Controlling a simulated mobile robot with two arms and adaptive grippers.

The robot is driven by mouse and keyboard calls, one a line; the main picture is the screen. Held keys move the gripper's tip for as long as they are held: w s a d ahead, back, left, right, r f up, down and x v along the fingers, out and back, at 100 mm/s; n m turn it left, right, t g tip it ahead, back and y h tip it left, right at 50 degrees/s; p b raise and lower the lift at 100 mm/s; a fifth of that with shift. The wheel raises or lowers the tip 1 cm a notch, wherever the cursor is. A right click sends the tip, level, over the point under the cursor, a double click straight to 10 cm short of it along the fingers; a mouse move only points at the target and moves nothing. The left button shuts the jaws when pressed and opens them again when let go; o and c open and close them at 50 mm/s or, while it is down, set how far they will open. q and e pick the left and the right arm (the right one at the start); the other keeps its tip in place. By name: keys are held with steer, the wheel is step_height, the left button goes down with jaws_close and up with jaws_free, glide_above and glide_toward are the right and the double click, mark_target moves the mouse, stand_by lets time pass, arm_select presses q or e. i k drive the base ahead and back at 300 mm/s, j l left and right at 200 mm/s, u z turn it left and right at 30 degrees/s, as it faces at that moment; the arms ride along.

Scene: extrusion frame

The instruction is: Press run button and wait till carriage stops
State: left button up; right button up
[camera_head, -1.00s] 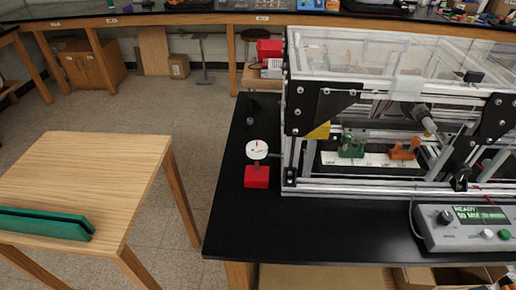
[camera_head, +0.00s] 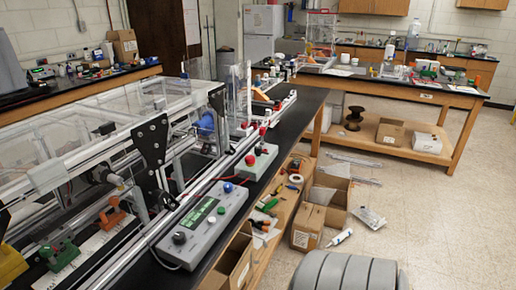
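The grey control box (camera_head: 212,232) stands on the black bench in front of the extrusion frame, left of the picture's middle. It has a dark knob (camera_head: 179,238), a lit green display (camera_head: 199,214) too small to read, and a blue button (camera_head: 228,187) at its far end. Small buttons sit beside the display; I cannot tell which is the run button. The extrusion frame (camera_head: 152,150) fills the left side, with a green bracket (camera_head: 60,256) and an orange bracket (camera_head: 112,214) inside. I cannot make out the carriage clearly. Neither gripper is in view.
A smaller box with a red button (camera_head: 250,160) stands farther along the black bench (camera_head: 300,118). Open cardboard boxes (camera_head: 308,226) stand at the bench's right side. A wooden bench (camera_head: 465,97) is at the back right. The floor (camera_head: 440,215) on the right is mostly clear.

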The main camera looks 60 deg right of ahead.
mark_target(221, 211)
steer(key=z, duration=1.55)
